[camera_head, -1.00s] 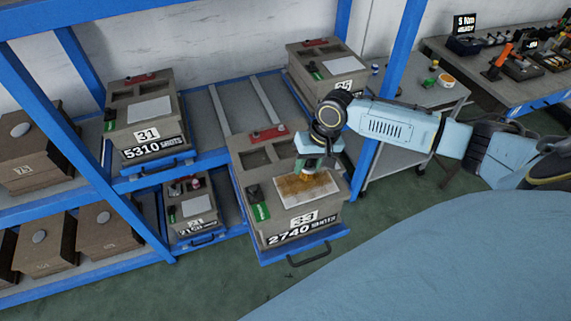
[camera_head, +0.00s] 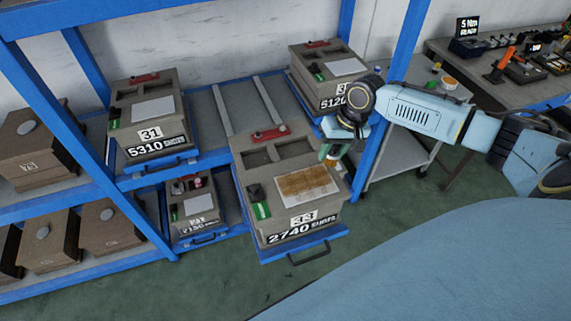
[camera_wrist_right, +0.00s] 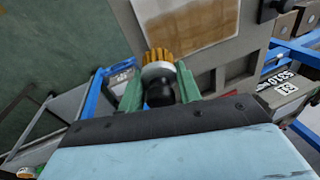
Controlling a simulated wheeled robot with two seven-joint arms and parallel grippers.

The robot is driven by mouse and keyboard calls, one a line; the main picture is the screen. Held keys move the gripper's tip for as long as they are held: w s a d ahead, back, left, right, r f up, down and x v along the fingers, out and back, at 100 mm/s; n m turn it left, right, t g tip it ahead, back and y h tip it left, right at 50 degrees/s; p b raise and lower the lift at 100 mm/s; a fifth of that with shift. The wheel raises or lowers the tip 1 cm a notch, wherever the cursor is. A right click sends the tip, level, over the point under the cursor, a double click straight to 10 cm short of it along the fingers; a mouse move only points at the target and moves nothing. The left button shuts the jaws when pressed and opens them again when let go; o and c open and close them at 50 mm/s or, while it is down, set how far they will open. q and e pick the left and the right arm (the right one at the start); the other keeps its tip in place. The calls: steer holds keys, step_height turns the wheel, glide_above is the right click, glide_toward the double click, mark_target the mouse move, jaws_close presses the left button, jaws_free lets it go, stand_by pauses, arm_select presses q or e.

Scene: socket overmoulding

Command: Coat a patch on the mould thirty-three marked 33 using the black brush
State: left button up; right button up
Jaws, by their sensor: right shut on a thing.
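The mould marked 33 (camera_head: 262,212) sits on a pulled-out blue shelf tray in the head view. The patch (camera_head: 306,185) on its top is covered with a tan-brown coat; part of it also shows in the right wrist view (camera_wrist_right: 190,22). My right gripper (camera_head: 332,152) is just off the mould's right rear edge. In the right wrist view its green fingers (camera_wrist_right: 158,90) are shut on the brush (camera_wrist_right: 160,93), which has a black handle, a pale ferrule and yellow-brown bristles. The bristles appear clear of the patch. My left gripper is not in view.
Mould 31 (camera_head: 132,112) stands on the shelf to the left, and another mould (camera_head: 312,64) stands behind at right. A smaller mould (camera_head: 178,216) sits lower left. A grey cart (camera_head: 408,150) and a tool bench (camera_head: 470,70) are at the right. Blue uprights (camera_head: 398,75) stand close to my right arm.

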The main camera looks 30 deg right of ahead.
steer(key=shift+w+a+v, duration=0.1)
steer(key=shift+a+v, duration=0.05)
steer(key=shift+v, duration=0.65)
steer(key=shift+w+a+v, duration=0.1)
steer(key=shift+a+v, duration=0.1)
steer(key=shift+v, duration=0.6)
steer(key=shift+w+a+v, duration=0.1)
steer(key=shift+a+v, duration=0.05)
steer(key=shift+v, duration=0.7)
